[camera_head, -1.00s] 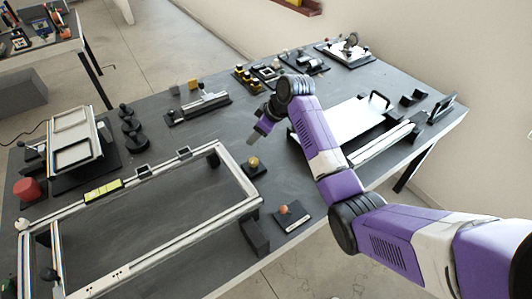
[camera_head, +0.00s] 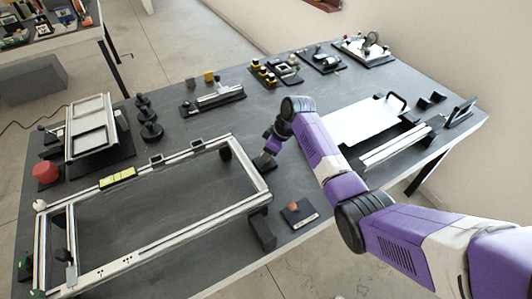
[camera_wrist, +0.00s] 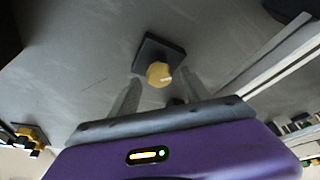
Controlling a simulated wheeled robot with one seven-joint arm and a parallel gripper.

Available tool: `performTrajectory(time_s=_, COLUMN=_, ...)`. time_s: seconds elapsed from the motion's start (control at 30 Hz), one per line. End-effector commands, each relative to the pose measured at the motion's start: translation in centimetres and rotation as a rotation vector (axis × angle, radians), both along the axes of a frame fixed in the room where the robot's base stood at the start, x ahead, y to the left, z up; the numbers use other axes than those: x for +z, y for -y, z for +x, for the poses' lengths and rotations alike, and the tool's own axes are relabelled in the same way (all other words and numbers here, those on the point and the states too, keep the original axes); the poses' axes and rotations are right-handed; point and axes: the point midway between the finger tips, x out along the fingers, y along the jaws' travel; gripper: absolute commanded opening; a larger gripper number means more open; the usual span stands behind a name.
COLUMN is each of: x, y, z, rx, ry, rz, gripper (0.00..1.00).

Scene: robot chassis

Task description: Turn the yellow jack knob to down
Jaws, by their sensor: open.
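The yellow jack knob (camera_wrist: 159,74) sits on a small dark square plate (camera_wrist: 150,50) in the wrist view. A pale mark shows on the knob's face. My gripper (camera_wrist: 160,82) is open, with one finger to each side of the knob in that view. I cannot tell whether either finger touches it. In the head view my gripper (camera_head: 264,158) is low over the table by the frame's far right corner, and the knob is mostly hidden there.
A large pale rectangular frame (camera_head: 160,240) lies left of my gripper. A small dark plate with an orange knob (camera_head: 293,207) stands nearer the table's front edge. A white panel (camera_head: 362,120) is to the right. Several fixtures line the back.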

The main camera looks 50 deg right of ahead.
Motion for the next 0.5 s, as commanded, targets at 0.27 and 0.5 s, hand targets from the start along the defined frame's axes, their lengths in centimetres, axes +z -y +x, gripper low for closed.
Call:
performTrajectory(time_s=0.27, x=-0.01, y=0.0, z=0.02, rx=0.0, ry=0.0, rz=0.0, gripper=0.44)
performTrajectory(time_s=0.5, x=-0.02, y=0.01, z=0.0, rx=0.0, ry=0.0, rz=0.0, gripper=0.0)
